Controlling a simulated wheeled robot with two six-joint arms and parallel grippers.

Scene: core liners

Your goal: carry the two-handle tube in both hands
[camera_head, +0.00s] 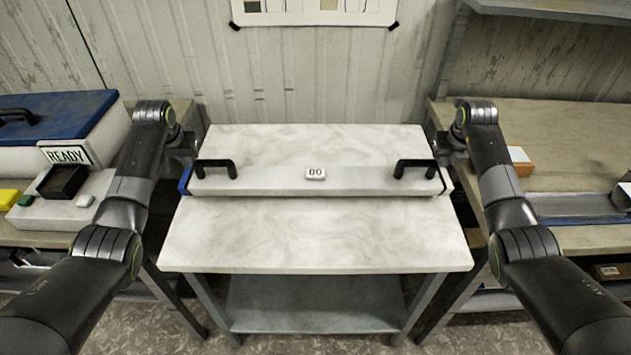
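The two-handle tube (265,184) is a long pale bar with a black handle near each end, a blue cap at its left end and a small white label at its middle. It lies crosswise on a white marbled table (315,245). My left gripper (187,153) is beside the tube's left end, behind and left of the left handle (214,164). My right gripper (443,151) is beside the right end, right of the right handle (415,163). Both seem apart from the handles. The fingers are small and partly hidden by my wrists, so their opening is unclear.
On the left bench stand a blue-lidded white case (60,120) with a "READY" sign and small boxes. On the right bench are an orange-and-white box (520,161) and a metal tray (575,208). The table's front part is clear. A lower shelf (312,303) is empty.

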